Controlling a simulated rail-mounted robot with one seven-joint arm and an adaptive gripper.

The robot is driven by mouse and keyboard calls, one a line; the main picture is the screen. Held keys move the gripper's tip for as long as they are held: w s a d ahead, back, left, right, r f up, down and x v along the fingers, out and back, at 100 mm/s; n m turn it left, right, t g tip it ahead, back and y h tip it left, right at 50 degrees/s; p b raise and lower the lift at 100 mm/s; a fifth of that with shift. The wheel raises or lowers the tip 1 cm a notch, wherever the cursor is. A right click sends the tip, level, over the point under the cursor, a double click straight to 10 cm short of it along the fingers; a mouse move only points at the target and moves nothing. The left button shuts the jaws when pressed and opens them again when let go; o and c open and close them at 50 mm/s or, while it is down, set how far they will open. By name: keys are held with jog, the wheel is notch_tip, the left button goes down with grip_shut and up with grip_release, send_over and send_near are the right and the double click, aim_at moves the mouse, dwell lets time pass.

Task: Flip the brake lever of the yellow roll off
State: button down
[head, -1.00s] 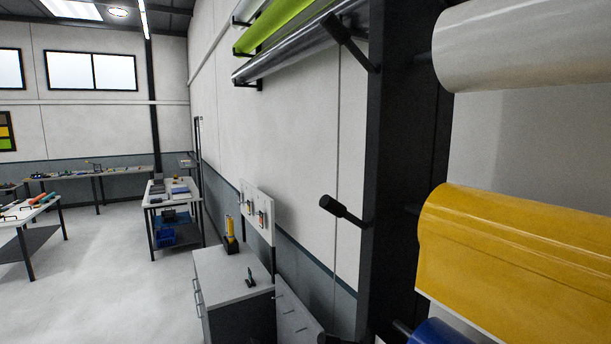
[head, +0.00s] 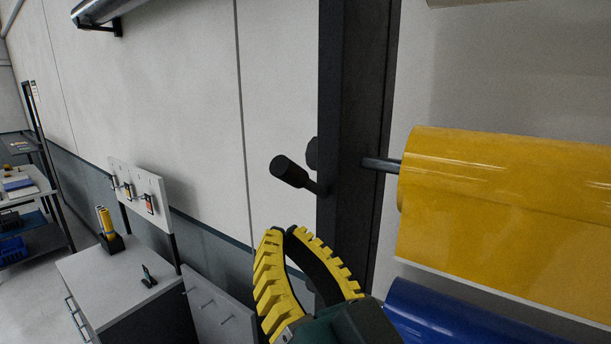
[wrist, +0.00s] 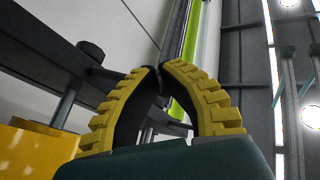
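The yellow roll (head: 500,190) hangs at the right of the head view on a dark spindle from a black post (head: 352,120); its edge shows in the wrist view (wrist: 35,145). The brake lever (head: 288,171), a black handle on a thin rod, sticks out left from the post at about the roll's height. A black knob (wrist: 90,50) shows by the post in the wrist view; I cannot tell which part it is. My gripper (head: 286,232), with yellow ribbed fingers, points up below the lever, apart from it in the picture. Its tips are together, with nothing seen between them.
A blue roll (head: 450,315) lies below the yellow one, close to my gripper's right. The black post stands just behind the gripper. A grey cabinet (head: 125,270) with small tools and a pegboard panel (head: 140,190) stand at the left. Space left of the lever looks clear.

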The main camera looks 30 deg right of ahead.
jog(key=s+d+r+m+y+b, duration=0.2)
jog(key=d+r+y+b, duration=0.1)
jog(key=d+r+b, duration=0.2)
jog(key=d+r, duration=0.2)
jog(key=d, duration=0.1)
jog(key=shift+s+d+m+y, duration=0.2)
jog(key=shift+s+m+y, duration=0.1)
jog(key=shift+y, duration=0.1)
jog(key=shift+r, duration=0.1)
notch_tip(320, 180, up, 4)
jog(key=p, duration=0.5)
send_over(306, 172)
jog(key=w+d, duration=0.2)
jog(key=shift+a+r, duration=0.15)
jog(key=shift+a, duration=0.05)
jog(key=f, duration=0.1)
jog(key=s+f, duration=0.1)
jog(key=a+f, duration=0.1)
jog(key=shift+s+a+f, duration=0.1)
jog(key=shift+s+f, duration=0.05)
jog(key=shift+s, duration=0.1)
jog(key=shift+s+a+f, duration=0.15)
jog(key=shift+f, duration=0.1)
